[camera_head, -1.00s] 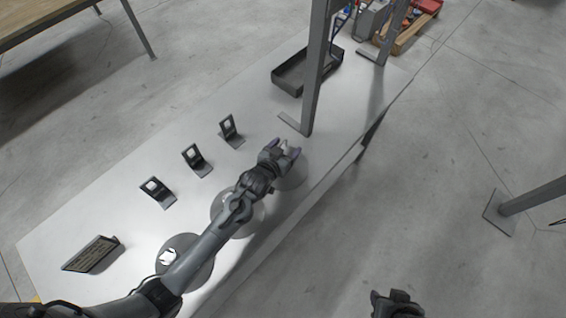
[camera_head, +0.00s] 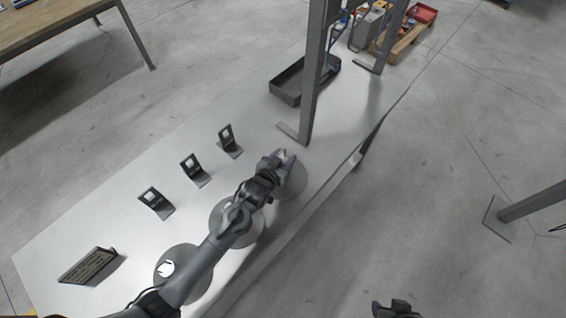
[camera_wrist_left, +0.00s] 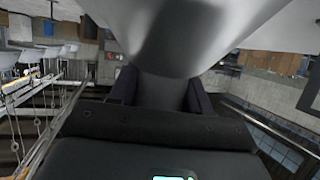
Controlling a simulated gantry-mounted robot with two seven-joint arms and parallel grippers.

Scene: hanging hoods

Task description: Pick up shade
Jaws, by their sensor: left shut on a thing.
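Three grey round shades lie along the front edge of the white table. The near shade (camera_head: 196,285) and the middle shade (camera_head: 250,236) are partly covered by my left arm. My left gripper (camera_head: 284,157) is at the far shade (camera_head: 293,184), shut on its narrow top. In the left wrist view the two fingers (camera_wrist_left: 161,90) sit on either side of the neck of the grey shade (camera_wrist_left: 185,35), which flares out above them. Part of my right gripper (camera_head: 396,308) shows at the bottom edge; its jaws cannot be made out.
Several small dark brackets (camera_head: 194,170) stand along the table (camera_head: 130,215). A dark sign (camera_head: 90,265) stands at the near left. A black tray (camera_head: 288,92) is at the far end, beside a grey upright post (camera_head: 312,80). A wooden table (camera_head: 50,22) stands at the upper left.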

